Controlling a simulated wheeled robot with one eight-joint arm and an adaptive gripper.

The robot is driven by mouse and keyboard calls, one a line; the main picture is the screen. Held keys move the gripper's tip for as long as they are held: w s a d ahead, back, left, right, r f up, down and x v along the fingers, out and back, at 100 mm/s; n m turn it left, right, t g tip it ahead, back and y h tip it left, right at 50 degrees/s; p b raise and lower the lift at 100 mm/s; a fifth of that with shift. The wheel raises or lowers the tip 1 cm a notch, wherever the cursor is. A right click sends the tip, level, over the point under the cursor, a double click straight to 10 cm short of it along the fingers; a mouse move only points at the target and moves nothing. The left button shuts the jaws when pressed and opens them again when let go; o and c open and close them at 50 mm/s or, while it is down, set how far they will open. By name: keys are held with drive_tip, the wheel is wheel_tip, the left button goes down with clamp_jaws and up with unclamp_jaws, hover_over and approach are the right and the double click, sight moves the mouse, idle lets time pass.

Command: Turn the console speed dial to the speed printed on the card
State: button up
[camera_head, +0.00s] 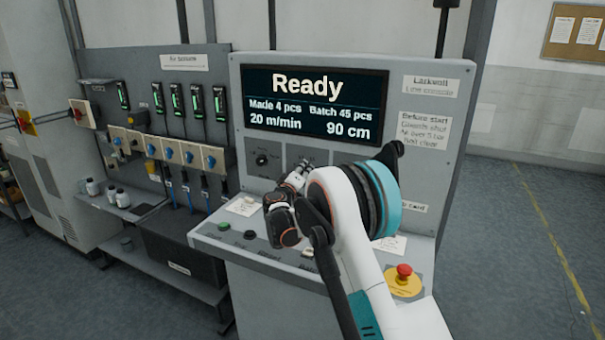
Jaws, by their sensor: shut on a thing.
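The console screen (314,103) reads Ready, Made 4 pcs, Batch 45 pcs, 20 m/min and 90 cm. Below it, a black dial (262,160) shows on the left plate. My gripper (304,167) is at the plate (322,154) right of that dial, shut on a dial there that it mostly hides. The labels of the dials are too small to read. A small printed paper (246,206) lies on the left of the console ledge. Another paper (390,245) lies behind my arm, partly hidden; I cannot tell which is the card or read a speed.
A green button (223,227) and a black button (250,235) sit on the ledge. A red emergency stop (404,272) on a yellow base is right of my arm. An air-station panel (165,75) with valves stands left. Floor is clear at right.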

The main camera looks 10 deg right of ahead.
drive_tip(key=shift+n, duration=0.4)
drive_tip(key=n, duration=0.5)
drive_tip(key=shift+g, duration=0.3)
drive_tip(key=n, duration=0.5)
drive_tip(key=shift+a+g+p, duration=0.1)
drive_tip(key=shift+g+p, duration=0.3)
drive_tip(key=shift+n, duration=0.3)
drive_tip(key=o, duration=1.1)
drive_tip(key=shift+c, duration=0.2)
